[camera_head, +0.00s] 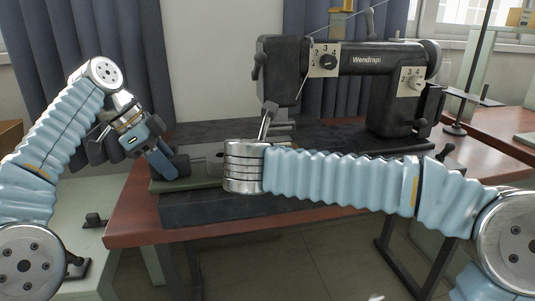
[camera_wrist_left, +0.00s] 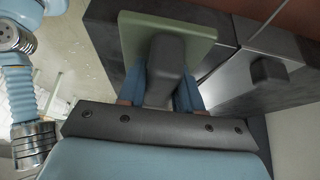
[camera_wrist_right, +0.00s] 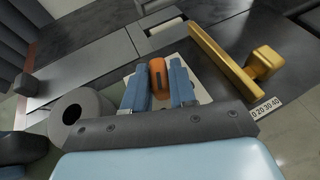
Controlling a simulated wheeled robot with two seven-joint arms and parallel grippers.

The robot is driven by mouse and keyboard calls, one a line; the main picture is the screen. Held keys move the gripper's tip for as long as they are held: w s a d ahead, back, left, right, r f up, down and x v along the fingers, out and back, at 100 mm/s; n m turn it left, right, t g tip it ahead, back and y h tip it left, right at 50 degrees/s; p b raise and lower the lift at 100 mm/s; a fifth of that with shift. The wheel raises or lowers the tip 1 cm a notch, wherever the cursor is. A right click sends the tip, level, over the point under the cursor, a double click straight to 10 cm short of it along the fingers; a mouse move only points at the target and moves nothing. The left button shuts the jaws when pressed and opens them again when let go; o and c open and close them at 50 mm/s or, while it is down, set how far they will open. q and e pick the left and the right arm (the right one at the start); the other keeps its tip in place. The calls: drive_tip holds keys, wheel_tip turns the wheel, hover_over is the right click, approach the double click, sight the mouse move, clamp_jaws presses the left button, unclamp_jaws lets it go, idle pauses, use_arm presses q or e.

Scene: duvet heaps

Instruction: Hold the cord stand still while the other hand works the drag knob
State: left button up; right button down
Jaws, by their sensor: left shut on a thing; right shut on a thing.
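A green plate (camera_wrist_left: 205,27) with a grey block (camera_wrist_left: 166,58) on it, which looks like part of the cord stand, fills the top middle of the left wrist view. My left gripper (camera_wrist_left: 158,92) is shut on the grey block, one blue finger on each side. The green plate's edge (camera_head: 185,185) shows low in the head view, beside my left gripper (camera_head: 163,158). In the right wrist view my right gripper (camera_wrist_right: 159,84) is shut on an orange knob (camera_wrist_right: 158,78), seemingly the drag knob, above a pale plate (camera_wrist_right: 201,90). My right wrist hides this in the head view.
A black sewing machine (camera_head: 385,85) stands behind on the brown table (camera_head: 130,222). In the right wrist view a grey ring-shaped part (camera_wrist_right: 92,101) lies left of the knob, and a yellow bracket (camera_wrist_right: 222,60) with a numbered scale (camera_wrist_right: 266,108) lies right of it.

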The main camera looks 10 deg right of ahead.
drive_tip(key=shift+a+r+m+h, duration=0.1)
drive_tip(key=shift+m+h, duration=0.5)
drive_tip(key=shift+h, duration=0.1)
drive_tip(key=shift+g, duration=0.3)
drive_tip(key=c, duration=1)
unclamp_jaws()
drive_tip(key=v, duration=1.2)
drive_tip(key=shift+o, duration=0.4)
drive_tip(key=shift+a, duration=0.15)
